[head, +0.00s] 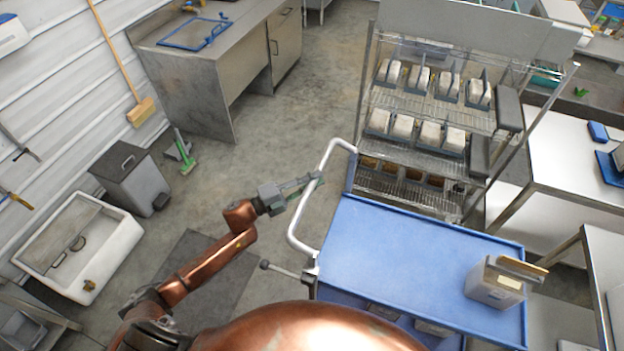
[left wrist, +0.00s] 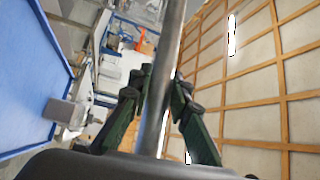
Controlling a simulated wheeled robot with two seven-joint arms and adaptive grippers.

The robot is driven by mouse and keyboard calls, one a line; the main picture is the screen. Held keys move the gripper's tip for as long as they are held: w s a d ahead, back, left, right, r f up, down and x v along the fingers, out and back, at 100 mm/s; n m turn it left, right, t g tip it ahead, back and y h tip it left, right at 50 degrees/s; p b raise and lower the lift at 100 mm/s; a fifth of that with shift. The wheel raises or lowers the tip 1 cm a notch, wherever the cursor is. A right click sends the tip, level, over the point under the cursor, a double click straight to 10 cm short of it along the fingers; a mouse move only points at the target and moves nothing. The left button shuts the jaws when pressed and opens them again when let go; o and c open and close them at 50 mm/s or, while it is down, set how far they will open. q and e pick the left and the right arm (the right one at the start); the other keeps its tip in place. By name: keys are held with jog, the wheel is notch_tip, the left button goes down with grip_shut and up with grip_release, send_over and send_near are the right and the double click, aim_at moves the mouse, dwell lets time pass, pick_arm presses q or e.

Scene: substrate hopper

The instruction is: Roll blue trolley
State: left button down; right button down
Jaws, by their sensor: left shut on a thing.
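The blue trolley (head: 400,255) stands in front of me in the head view, with a pale tubular push handle (head: 297,222) on its left end. My left gripper (head: 312,183) is shut on this handle, near its upper part. In the left wrist view the two green fingers (left wrist: 157,105) close on either side of the metal handle bar (left wrist: 160,80). The blue trolley top also shows at the left of that view (left wrist: 30,80). A light box (head: 495,285) sits on the trolley's right side. My right gripper does not show.
A wire rack (head: 430,125) with several pale blocks stands just beyond the trolley. White and grey tables (head: 575,165) stand to the right. A grey bin (head: 130,180) and white sink (head: 80,245) are at the left. Open floor (head: 270,130) lies left of the rack.

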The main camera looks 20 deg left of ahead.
pick_arm(q)
jog(key=shift+s+d+f, duration=0.1)
jog(key=shift+d, duration=0.1)
jog(key=c, duration=2.3)
grip_release()
jog(key=o, duration=0.4)
jog(key=shift+d, duration=0.15)
jog(key=shift+c, duration=0.2)
jog(key=shift+o, duration=0.9)
jog(key=shift+a, duration=0.2)
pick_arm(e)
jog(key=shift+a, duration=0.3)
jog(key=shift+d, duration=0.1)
pick_arm(q)
jog(key=shift+a, duration=0.1)
jog(key=v, duration=1.2)
